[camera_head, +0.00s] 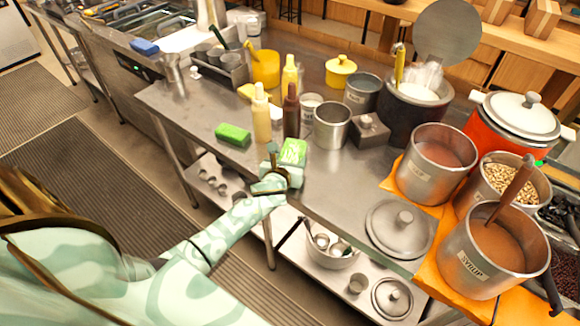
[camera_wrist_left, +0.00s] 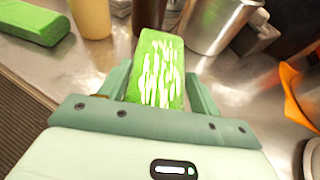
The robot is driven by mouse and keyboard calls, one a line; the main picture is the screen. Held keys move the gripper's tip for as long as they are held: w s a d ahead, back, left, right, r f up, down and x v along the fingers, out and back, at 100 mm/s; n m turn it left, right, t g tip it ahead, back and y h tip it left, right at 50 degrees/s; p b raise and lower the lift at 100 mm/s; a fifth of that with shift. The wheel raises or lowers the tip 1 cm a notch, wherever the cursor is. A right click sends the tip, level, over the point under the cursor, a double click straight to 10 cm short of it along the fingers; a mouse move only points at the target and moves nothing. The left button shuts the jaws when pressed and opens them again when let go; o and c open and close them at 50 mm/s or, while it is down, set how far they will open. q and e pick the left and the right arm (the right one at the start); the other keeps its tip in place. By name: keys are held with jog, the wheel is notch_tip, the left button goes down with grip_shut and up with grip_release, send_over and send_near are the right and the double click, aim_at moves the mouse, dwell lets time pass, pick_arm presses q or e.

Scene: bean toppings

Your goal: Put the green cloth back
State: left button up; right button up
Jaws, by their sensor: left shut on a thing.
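My left gripper (camera_head: 281,172) is shut on a green cloth (camera_head: 293,152) with white streaks, at the counter's front edge. In the left wrist view the cloth (camera_wrist_left: 158,75) sits between the two fingers (camera_wrist_left: 158,95), its far end sticking out beyond them. A second, plain green folded cloth or block (camera_head: 233,135) lies on the counter to the left; it also shows at the upper left of the left wrist view (camera_wrist_left: 30,22). My right gripper is not in view.
A pale yellow bottle (camera_head: 261,115) and a brown bottle (camera_head: 291,112) stand just behind the held cloth. A steel pot (camera_head: 332,126) stands to its right. Large pots, including a syrup pot (camera_head: 490,262), and a flat lid (camera_head: 399,230) are farther right. The counter's left front (camera_head: 190,110) is clear.

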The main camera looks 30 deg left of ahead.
pick_arm(q)
jog(key=shift+f, duration=0.8)
jog(key=shift+r, duration=0.2)
jog(key=shift+f, duration=0.2)
jog(key=o, duration=1.1)
jog(key=shift+c, duration=0.2)
jog(key=shift+r, duration=0.1)
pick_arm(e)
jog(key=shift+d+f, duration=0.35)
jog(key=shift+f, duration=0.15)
pick_arm(q)
jog(key=shift+r, duration=0.2)
jog(key=p+v, duration=0.3)
jog(key=v, duration=0.9)
jog(key=shift+p, duration=0.3)
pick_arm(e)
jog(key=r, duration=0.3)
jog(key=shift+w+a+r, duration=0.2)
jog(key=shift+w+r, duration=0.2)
